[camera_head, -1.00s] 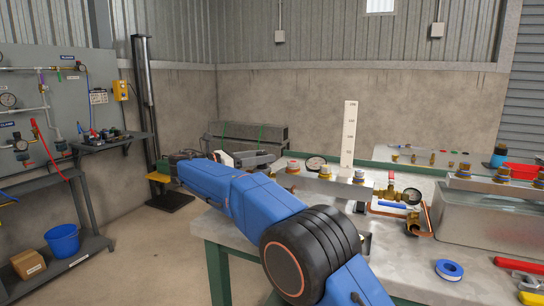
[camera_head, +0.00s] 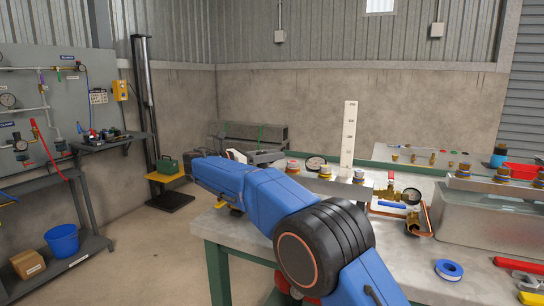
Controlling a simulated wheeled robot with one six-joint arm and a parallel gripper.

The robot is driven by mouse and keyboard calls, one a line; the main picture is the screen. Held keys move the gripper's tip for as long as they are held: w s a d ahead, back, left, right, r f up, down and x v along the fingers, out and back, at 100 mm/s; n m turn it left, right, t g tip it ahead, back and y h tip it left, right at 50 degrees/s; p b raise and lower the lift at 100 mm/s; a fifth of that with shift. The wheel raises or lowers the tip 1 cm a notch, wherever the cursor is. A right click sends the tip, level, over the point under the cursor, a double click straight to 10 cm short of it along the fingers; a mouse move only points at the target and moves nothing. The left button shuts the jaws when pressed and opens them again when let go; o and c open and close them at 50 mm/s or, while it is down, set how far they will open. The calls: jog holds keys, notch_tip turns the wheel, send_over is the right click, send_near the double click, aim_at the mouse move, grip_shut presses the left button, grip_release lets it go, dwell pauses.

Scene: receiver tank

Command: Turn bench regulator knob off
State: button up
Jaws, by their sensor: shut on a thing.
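My blue arm reaches left from the lower right, and its wrist end folds back behind the forearm. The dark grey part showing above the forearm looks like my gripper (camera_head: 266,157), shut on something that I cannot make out. Its fingertips are not clear. A small red-topped fitting (camera_head: 293,166) and a round gauge (camera_head: 315,163) stand on the bench just right of it. Which of these bears the bench regulator knob, I cannot tell. Another gauge (camera_head: 411,196) with brass fittings stands further right. The forearm hides the bench's left back part.
A wall panel (camera_head: 50,110) and shelf stand at left.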

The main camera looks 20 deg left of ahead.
aim_at(261, 153)
jog(key=shift+n+t+y, duration=0.3)
jog(key=a+n+t+y, duration=0.1)
jog(key=n+y, duration=0.2)
jog(key=y, duration=0.2)
jog(key=a+n+t+y, duration=0.1)
jog(key=n+y, duration=0.3)
jog(key=y, duration=0.1)
jog(key=w+a+n+t+y, duration=0.1)
jog(key=n+y, duration=0.2)
jog(key=y, duration=0.2)
jog(key=shift+a+n+t+y, duration=0.1)
jog(key=shift+n+t+y, duration=0.2)
jog(key=shift+t, duration=0.1)
jog(key=shift+s+a+n+g+y, duration=0.1)
jog(key=shift+a+n+g+y, duration=0.2)
jog(key=shift+n+y, duration=0.45)
jog(key=shift+s+a+n+g+y, duration=0.1)
jog(key=shift+a+n+g+y, duration=0.25)
jog(key=shift+y, duration=0.7)
jog(key=shift+d+n+y, duration=0.1)
jog(key=shift+n+y, duration=0.2)
jog(key=o, duration=1.1)
jog(key=shift+c, duration=0.2)
